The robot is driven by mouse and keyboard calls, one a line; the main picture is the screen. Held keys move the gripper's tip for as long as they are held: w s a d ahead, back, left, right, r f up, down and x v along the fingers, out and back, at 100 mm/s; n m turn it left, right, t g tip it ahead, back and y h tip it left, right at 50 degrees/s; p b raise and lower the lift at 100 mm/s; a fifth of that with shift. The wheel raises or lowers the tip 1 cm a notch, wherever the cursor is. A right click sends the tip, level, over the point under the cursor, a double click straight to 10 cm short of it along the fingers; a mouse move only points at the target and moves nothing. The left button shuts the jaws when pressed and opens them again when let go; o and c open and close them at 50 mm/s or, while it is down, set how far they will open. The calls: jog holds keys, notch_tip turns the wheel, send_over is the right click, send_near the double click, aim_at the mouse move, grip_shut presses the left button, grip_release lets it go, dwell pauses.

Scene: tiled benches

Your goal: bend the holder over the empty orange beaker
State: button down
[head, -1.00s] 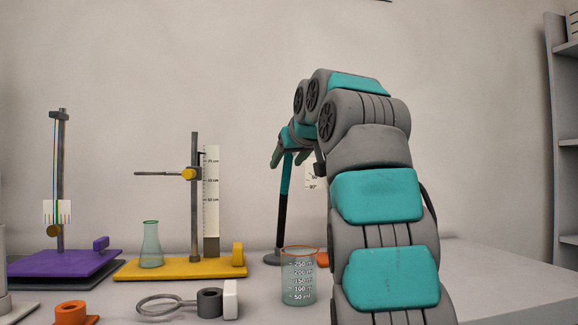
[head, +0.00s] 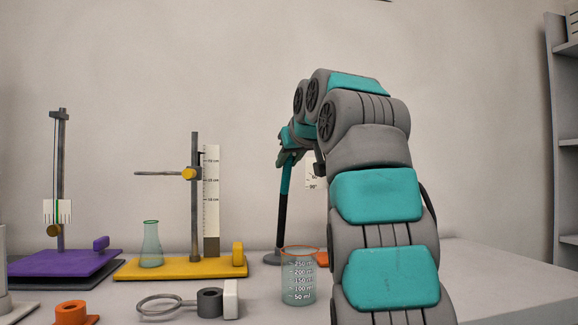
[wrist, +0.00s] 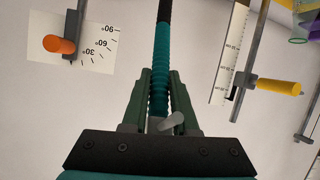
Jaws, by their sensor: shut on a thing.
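A pale stub (wrist: 172,121) shows near the finger bases. The beaker with the orange rim (head: 299,283) stands on the bench in front of the holder's base, left of my arm, and looks empty.
A yellow stand (head: 180,268) with a rod, ruler and green-rimmed flask (head: 151,247) is to the left. A purple stand (head: 62,263) is farther left. A ring clamp (head: 185,304) lies in front. An angle card (wrist: 88,50) with an orange knob is behind the holder.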

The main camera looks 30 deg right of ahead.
jog(key=shift+f+b, duration=0.15)
jog(key=shift+b, duration=0.15)
jog(key=shift+s+f+b, duration=0.15)
jog(key=shift+f+b, duration=0.05)
jog(key=shift+b, duration=0.45)
jog(key=shift+s+a+f+t+b, duration=0.15)
jog(key=shift+t+b, duration=0.15)
jog(key=shift+b, duration=0.3)
jog(key=s+f+t+b, duration=0.1)
jog(key=b, duration=0.4)
jog(key=shift+s+a+t, duration=0.1)
jog(key=shift+t, duration=0.2)
jog(key=shift+s+r+b, duration=0.1)
jog(key=shift+b, duration=0.2)
